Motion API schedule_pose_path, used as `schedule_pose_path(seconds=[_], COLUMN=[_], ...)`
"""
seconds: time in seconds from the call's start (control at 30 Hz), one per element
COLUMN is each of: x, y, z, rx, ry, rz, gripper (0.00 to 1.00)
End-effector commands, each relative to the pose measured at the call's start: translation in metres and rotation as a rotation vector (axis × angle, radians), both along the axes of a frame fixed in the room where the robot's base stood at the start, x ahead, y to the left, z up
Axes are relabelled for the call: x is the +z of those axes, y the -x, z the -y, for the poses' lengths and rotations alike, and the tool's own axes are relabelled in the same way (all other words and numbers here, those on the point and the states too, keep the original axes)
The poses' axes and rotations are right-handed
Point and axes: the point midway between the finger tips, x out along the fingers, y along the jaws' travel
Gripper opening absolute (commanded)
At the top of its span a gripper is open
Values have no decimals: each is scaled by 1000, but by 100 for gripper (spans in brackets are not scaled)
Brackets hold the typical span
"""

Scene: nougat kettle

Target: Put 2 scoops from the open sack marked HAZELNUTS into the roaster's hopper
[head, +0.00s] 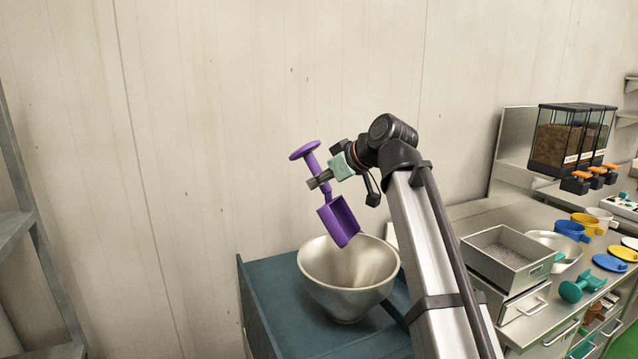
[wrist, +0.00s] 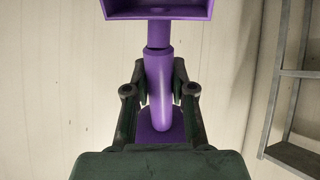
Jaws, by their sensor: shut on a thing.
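My gripper (head: 320,181) is shut on the handle of a purple scoop (head: 340,220). In the head view the scoop hangs tilted, its square bowl down and its round knob up, above a wide metal bowl (head: 335,285). The scoop's open side shows no contents. The metal bowl stands on a blue-green cabinet top, and no contents show in it. The wrist view shows the purple handle between the two fingers (wrist: 160,90), with part of the scoop's bowl (wrist: 158,10) at the top edge. No sack marked HAZELNUTS shows, and I cannot make out which thing is the roaster's hopper.
At right, a steel counter holds a sieve-like tray (head: 508,247), a teal scoop (head: 582,286), blue and yellow cups and another bowl. Clear dispensers (head: 570,138) with brown contents are above it. A metal rack (head: 25,230) stands at left. The wall behind is bare.

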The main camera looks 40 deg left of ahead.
Motion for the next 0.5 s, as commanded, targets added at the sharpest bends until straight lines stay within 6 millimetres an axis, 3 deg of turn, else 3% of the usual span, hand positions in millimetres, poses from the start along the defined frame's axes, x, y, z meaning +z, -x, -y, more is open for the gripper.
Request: schedule_pose_path(seconds=[0.33, 0.5], x=[1, 12], y=[0, 0], z=[0, -2], rx=[0, 2], ry=[4, 77], rz=[1, 17], gripper=[0, 0])
